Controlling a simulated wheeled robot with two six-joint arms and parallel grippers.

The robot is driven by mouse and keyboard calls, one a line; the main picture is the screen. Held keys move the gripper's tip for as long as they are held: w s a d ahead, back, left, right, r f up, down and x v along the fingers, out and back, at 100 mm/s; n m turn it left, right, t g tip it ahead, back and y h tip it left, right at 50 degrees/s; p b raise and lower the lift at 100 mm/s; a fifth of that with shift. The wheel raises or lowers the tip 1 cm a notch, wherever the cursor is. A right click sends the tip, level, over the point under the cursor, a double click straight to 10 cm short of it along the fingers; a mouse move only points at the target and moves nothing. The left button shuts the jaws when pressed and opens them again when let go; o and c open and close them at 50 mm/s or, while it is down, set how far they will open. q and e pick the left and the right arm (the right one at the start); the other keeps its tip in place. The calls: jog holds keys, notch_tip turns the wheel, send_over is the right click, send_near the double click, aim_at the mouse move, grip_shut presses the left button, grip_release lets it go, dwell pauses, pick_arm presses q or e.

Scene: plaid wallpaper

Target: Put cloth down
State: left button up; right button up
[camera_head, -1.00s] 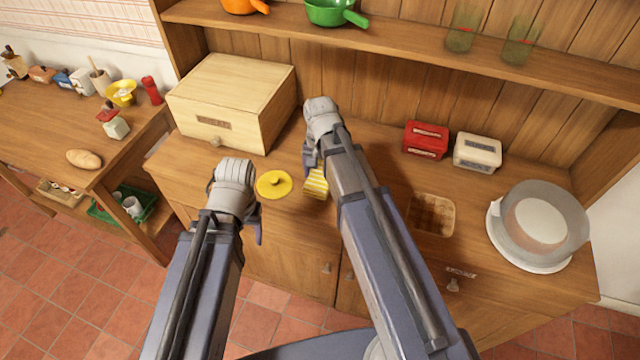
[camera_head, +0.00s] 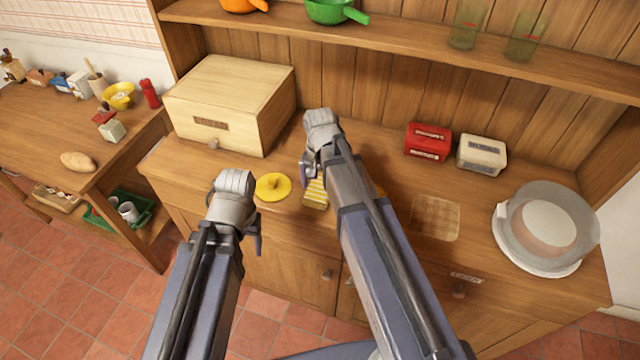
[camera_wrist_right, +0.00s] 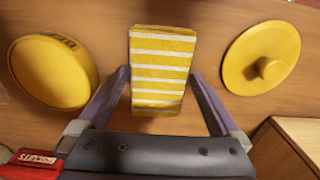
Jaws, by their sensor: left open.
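The yellow-and-white striped cloth (camera_head: 315,196) lies folded on the wooden counter, partly covered by my right arm in the head view. In the right wrist view the cloth (camera_wrist_right: 162,75) lies between the two spread fingers of my right gripper (camera_wrist_right: 160,80). The fingers stand apart at its sides and do not appear to squeeze it. In the head view my right gripper (camera_head: 306,178) is just above the counter, largely hidden by its own wrist. My left gripper (camera_head: 250,240) is open and empty near the counter's front edge, its fingers partly hidden.
A yellow lid (camera_head: 273,187) lies left of the cloth. A yellow container (camera_wrist_right: 52,72) stands on its other side, mostly behind my right arm in the head view. A wooden bread box (camera_head: 230,105), red tin (camera_head: 428,143), white tin (camera_head: 482,155) and covered cake stand (camera_head: 545,228) surround the counter space.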

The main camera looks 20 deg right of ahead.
aim_at(320, 186)
notch_tip(320, 186, up, 12)
jog(key=r+p, duration=0.1)
jog(key=p, duration=1.2)
jog(key=s+a+n+h, duration=0.1)
jog(key=s+a+n, duration=0.9)
jog(key=s, duration=0.4)
jog(key=shift+a+f+n+b, duration=0.2)
jog(key=shift+f+n+b, duration=0.05)
jog(key=shift+n+b, duration=0.1)
jog(key=shift+s, duration=0.1)
notch_tip(320, 186, down, 2)
jog(key=shift+f+b, duration=0.15)
jog(key=shift+b, duration=0.95)
